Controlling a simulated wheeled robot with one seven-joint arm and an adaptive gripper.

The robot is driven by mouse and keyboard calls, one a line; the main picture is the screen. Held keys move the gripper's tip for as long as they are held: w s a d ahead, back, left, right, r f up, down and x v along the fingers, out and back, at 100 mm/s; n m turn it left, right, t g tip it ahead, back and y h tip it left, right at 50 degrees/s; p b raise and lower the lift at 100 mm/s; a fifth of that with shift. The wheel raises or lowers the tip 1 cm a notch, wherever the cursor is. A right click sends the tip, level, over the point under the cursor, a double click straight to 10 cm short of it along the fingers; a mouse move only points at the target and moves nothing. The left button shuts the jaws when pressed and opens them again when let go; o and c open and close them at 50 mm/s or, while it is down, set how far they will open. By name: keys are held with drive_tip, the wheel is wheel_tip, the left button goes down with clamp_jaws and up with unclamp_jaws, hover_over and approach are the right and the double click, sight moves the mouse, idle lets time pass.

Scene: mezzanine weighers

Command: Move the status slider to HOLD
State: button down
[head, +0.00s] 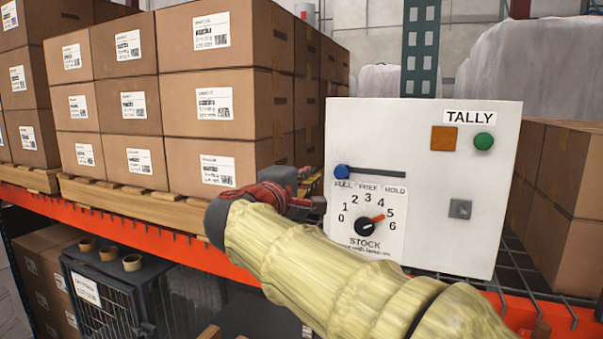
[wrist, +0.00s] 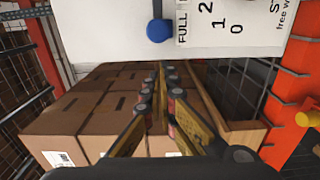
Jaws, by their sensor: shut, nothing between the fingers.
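The status slider is a blue knob (head: 341,172) at the left end of a dark horizontal slot (head: 378,174) on the white TALLY panel (head: 425,125). Labels under the slot read FULL, a middle word that is hard to read, and HOLD (head: 395,189) at the right; the knob is above FULL. The knob also shows in the wrist view (wrist: 158,31), at the top. My gripper (head: 318,203) is shut and empty, left of and below the knob in the head view, apart from it. In the wrist view its fingers (wrist: 167,72) point up toward the panel.
A stock dial (head: 370,226) with an orange pointer sits below the slot. An orange square (head: 444,138), a green button (head: 484,141) and a grey switch (head: 460,208) are on the panel's right. Stacked cartons (head: 215,90) stand left, above an orange beam (head: 130,232).

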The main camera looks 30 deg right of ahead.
drive_tip(key=shift+w+d, duration=0.1)
drive_tip(key=shift+d, duration=0.15)
drive_tip(key=shift+w+d, duration=0.15)
drive_tip(key=shift+d, duration=0.1)
drive_tip(key=shift+w+d, duration=0.25)
drive_tip(key=shift+w+d+b, duration=0.3)
drive_tip(key=shift+w+d, duration=0.1)
drive_tip(key=shift+d, duration=0.15)
drive_tip(key=shift+w+d, duration=0.2)
drive_tip(key=shift+d, duration=0.05)
drive_tip(key=shift+w+d, duration=0.25)
drive_tip(key=shift+w+d, duration=0.2)
drive_tip(key=shift+d, duration=0.1)
drive_tip(key=shift+w+d, duration=0.1)
drive_tip(key=shift+d+b, duration=0.15)
drive_tip(key=shift+b, duration=0.25)
idle(0.3)
